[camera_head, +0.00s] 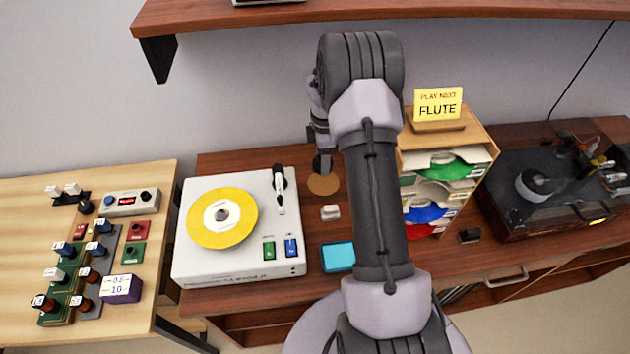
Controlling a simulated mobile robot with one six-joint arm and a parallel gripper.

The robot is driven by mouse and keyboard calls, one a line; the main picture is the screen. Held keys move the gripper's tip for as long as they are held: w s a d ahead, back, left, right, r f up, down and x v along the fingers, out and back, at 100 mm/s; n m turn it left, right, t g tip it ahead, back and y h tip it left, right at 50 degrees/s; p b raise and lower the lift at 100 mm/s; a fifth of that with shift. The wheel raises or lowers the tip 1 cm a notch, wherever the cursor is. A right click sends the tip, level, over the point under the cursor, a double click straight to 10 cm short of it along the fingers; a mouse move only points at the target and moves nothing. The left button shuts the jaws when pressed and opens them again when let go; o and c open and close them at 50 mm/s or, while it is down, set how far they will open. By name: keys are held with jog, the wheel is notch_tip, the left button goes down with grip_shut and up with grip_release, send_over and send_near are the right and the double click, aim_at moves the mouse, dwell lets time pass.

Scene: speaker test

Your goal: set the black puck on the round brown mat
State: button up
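The round brown mat (324,185) lies on the brown cabinet top, just right of the white turntable. My gripper (322,165) points down over the mat's back edge. Its dark end overlaps the mat in this view, and I cannot tell whether it touches. I cannot make out separate fingers or whether a black puck is between them. A small dark round piece (222,214) sits at the centre of the yellow record; I cannot tell if it is the puck. My arm hides part of the cabinet top.
The white turntable (190,262) is left of the mat. A small white block (330,213) and a blue pad (338,257) lie in front of it. A wooden record rack (470,130) with a yellow sign stands right. A dark-lidded player (545,190) is farther right. A shelf (380,12) hangs above.

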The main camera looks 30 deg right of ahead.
aim_at(323, 183)
jog(key=f, duration=0.2)
jog(key=f+b, duration=0.1)
jog(key=f, duration=0.2)
jog(key=f+b, duration=0.1)
jog(key=f, duration=0.1)
jog(key=shift+s+d+f, duration=0.1)
jog(key=shift+d+f, duration=0.15)
jog(key=shift+f, duration=0.1)
jog(key=shift+f, duration=0.15)
jog(key=o, duration=1.6)
notch_tip(323, 183, up, 12)
jog(key=p, duration=0.4)
jog(key=shift+f, duration=0.25)
jog(key=shift+r, duration=0.45)
